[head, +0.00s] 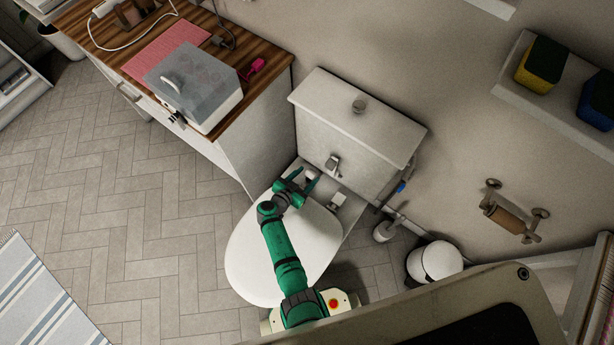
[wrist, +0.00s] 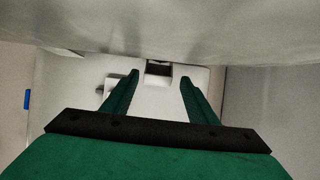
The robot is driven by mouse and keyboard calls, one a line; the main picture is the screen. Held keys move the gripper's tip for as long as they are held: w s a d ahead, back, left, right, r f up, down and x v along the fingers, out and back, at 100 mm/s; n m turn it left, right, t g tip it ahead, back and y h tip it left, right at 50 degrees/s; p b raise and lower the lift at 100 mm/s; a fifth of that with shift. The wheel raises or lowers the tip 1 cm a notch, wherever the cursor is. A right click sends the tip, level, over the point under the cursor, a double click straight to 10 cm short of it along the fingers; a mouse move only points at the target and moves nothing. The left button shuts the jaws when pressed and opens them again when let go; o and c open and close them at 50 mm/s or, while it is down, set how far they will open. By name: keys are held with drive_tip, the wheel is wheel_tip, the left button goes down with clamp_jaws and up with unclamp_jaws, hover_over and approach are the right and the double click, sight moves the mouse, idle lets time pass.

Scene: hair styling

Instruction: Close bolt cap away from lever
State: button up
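The toilet (head: 262,262) has its white lid down. The flush lever (head: 333,163) sits on the front of the tank (head: 352,140). Two small pale bolt caps show behind the lid: the left bolt cap (head: 311,178) is by my gripper, and the right bolt cap (head: 338,200) stands apart from it. My gripper (head: 307,176) is open, its green fingers pointing at the tank around the left cap's place. In the wrist view my gripper (wrist: 160,80) is empty, and a pale fitting with a dark recess (wrist: 158,69) lies between and beyond the fingertips. I cannot tell which cap is open.
A wooden-topped cabinet (head: 228,160) stands close on the left, with a clear-lidded box (head: 200,85) on top. A toilet brush (head: 385,231) and a white bin (head: 435,262) stand to the right. The tank and lid leave a narrow gap around my gripper.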

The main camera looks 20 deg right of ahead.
drive_tip(key=v, duration=1)
drive_tip(key=shift+s+a+r, duration=0.15)
drive_tip(key=shift+s+a, duration=0.1)
drive_tip(key=shift+s, duration=0.05)
drive_tip(key=shift+w, duration=0.1)
